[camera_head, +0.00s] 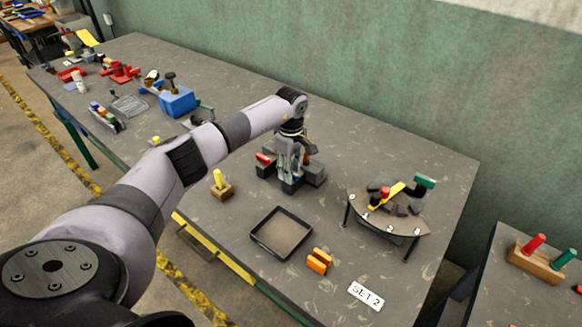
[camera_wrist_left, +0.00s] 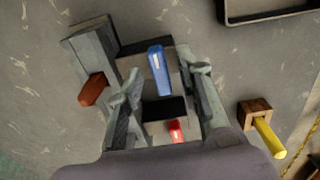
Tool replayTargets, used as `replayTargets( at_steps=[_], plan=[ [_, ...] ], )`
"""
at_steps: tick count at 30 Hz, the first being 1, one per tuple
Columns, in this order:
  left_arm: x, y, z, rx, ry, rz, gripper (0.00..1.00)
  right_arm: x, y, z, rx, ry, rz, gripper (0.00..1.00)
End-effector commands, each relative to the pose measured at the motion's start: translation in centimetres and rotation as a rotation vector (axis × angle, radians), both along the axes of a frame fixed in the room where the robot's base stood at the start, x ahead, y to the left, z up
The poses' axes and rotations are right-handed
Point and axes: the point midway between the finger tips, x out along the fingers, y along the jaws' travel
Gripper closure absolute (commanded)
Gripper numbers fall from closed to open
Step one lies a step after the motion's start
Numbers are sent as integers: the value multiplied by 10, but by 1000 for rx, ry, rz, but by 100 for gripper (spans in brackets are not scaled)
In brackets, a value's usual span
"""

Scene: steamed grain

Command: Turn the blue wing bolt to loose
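The blue wing bolt (camera_wrist_left: 159,72) stands on a dark grey block fixture (camera_wrist_left: 90,45) in the left wrist view. In the head view only a bit of blue (camera_head: 296,178) shows below my left gripper (camera_head: 290,172). In the left wrist view my left gripper (camera_wrist_left: 167,76) is open. One finger is on each side of the blue bolt, with gaps visible; whether the tips reach down to its level I cannot tell. A red piece (camera_wrist_left: 175,130) and a brown-red handle (camera_wrist_left: 93,90) are also on the fixture. My right gripper is not in view.
A wooden block with a yellow peg (camera_head: 218,182) stands left of the fixture. A small half-round stand (camera_head: 411,226) is to the right.

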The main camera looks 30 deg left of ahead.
Motion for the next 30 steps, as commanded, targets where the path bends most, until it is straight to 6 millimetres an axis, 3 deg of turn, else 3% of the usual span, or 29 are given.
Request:
replayTargets(
  at_steps=[8,22,30],
  plan=[
    [0,0,-1,0,0,0,68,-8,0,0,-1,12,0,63],
    [0,0,-1,0,0,0,99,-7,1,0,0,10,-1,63],
    [0,0,-1,0,-1,0,100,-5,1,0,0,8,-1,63]
  ],
)
